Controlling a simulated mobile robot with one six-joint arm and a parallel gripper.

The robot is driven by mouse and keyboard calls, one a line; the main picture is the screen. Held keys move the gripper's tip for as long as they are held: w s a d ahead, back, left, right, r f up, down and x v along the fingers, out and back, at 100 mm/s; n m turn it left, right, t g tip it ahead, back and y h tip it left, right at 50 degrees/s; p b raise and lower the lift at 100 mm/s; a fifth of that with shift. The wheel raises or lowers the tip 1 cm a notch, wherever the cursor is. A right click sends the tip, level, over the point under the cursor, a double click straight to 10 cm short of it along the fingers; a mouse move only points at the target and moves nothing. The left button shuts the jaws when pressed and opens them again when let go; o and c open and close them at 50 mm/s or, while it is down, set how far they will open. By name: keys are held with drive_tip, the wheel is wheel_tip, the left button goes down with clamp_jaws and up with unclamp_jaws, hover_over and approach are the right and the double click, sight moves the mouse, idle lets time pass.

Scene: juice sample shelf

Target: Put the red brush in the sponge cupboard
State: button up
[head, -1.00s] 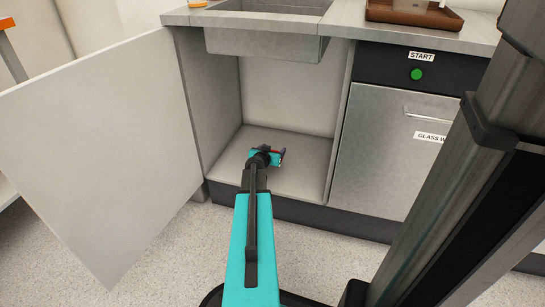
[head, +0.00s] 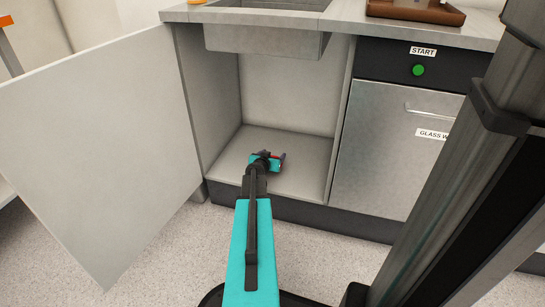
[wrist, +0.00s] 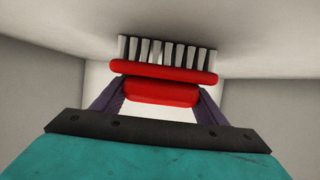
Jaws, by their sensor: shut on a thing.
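The red brush (wrist: 163,70) with pale bristles is held between the two fingers of my gripper (wrist: 160,95) in the wrist view. Its bristles point to the top of that picture. In the head view my gripper (head: 276,156) is inside the open cupboard (head: 300,150) under the sink, low over its floor. Only a small bit of red shows there, and the arm hides part of the brush. I cannot tell whether the brush touches the cupboard floor. No sponge shows inside.
The cupboard door (head: 100,150) stands wide open at the left. The sink basin (head: 265,40) hangs into the top of the cupboard. A glass washer (head: 385,150) with a green start button (head: 418,70) is at the right. A brown tray (head: 415,12) is on the counter.

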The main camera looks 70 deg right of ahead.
drive_tip(key=shift+f, duration=0.15)
drive_tip(key=o, duration=1.1)
drive_tip(key=shift+r, duration=0.25)
drive_tip(key=shift+p+v, duration=0.75)
drive_tip(key=shift+v, duration=5.25)
drive_tip(key=shift+a+f, duration=0.1)
drive_tip(key=shift+f, duration=0.05)
